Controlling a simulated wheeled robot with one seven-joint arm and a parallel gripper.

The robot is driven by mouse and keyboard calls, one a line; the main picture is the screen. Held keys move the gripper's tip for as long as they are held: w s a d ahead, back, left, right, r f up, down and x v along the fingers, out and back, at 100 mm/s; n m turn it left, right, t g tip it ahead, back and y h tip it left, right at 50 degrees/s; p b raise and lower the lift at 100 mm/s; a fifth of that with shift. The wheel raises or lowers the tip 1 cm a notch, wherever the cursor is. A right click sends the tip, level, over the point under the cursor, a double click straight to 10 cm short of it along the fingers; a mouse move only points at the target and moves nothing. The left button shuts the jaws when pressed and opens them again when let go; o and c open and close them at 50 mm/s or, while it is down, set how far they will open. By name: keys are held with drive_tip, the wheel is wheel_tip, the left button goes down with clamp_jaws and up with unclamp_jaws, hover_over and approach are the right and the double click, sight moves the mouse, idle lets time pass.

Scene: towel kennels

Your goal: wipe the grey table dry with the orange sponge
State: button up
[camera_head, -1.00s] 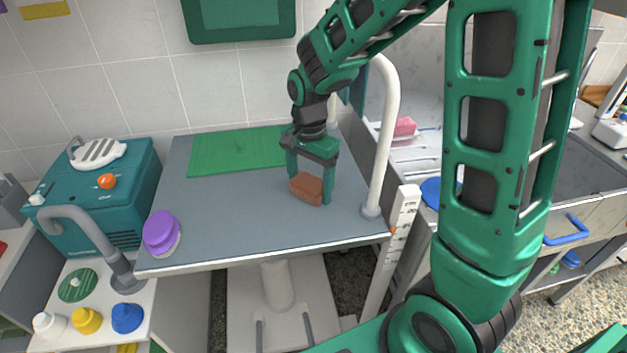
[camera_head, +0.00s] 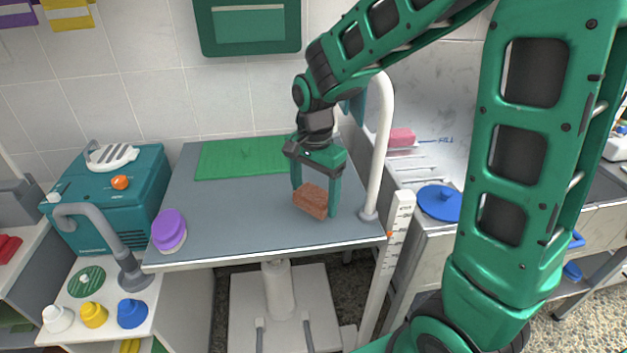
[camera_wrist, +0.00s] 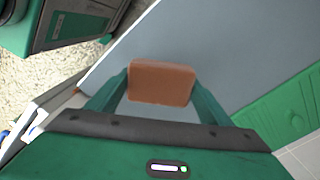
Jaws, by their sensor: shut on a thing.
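The grey table (camera_head: 230,215) stands against the tiled wall, and its top also fills much of the wrist view (camera_wrist: 230,50). The orange sponge (camera_head: 311,201) is a brownish-orange block at the table's right part. My gripper (camera_head: 316,196) is shut on it from above, one finger on each side. In the wrist view the sponge (camera_wrist: 161,82) sits between the two green fingers. It is at or just above the tabletop; I cannot tell whether it touches. No wet patch can be made out on the table.
A green mat (camera_head: 240,160) lies at the table's back. A purple-lidded round container (camera_head: 169,230) stands at the front left corner. A white curved rail (camera_head: 382,140) rises at the right edge. A teal machine (camera_head: 115,190) stands left. The table's middle is clear.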

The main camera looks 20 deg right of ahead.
drive_tip(key=shift+r, duration=2.35)
